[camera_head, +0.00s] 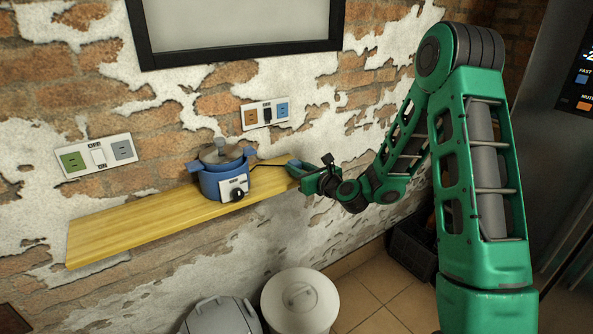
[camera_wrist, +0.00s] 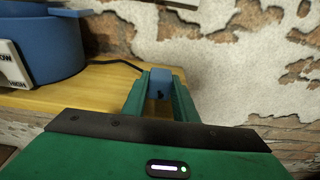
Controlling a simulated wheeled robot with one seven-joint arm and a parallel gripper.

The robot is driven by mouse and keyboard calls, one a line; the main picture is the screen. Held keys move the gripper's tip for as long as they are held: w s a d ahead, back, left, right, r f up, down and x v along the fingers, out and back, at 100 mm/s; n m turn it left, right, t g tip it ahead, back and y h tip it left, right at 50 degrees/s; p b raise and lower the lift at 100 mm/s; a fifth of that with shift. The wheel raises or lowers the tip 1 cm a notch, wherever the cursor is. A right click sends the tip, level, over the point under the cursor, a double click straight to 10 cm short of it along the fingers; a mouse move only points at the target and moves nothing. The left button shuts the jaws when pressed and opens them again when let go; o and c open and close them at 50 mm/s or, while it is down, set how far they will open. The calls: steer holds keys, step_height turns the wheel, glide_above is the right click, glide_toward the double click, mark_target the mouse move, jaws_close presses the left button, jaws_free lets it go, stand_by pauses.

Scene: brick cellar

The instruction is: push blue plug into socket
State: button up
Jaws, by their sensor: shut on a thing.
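My gripper (camera_head: 303,172) is shut on the blue plug (camera_wrist: 160,80), which shows between the two green fingers in the wrist view. In the head view the gripper is over the right end of the shelf, and the fingers mostly hide the plug. A dark cable runs from the plug to the blue cooker (camera_head: 209,181). The right wall panel (camera_head: 264,117) has an orange socket (camera_head: 250,118), a dark switch and a blue socket (camera_head: 282,109). The blue socket lies above the gripper in the picture, apart from the plug.
The blue cooker, with a dial, stands on the yellow wooden shelf (camera_head: 120,236). A second wall panel (camera_head: 97,156) with green and grey sockets is at left. A framed board (camera_head: 240,50) hangs above. A white bin (camera_head: 300,305) and a grey bin (camera_head: 222,316) stand below.

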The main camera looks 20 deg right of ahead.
mark_target(298, 164)
steer(key=shift+r, duration=4.8)
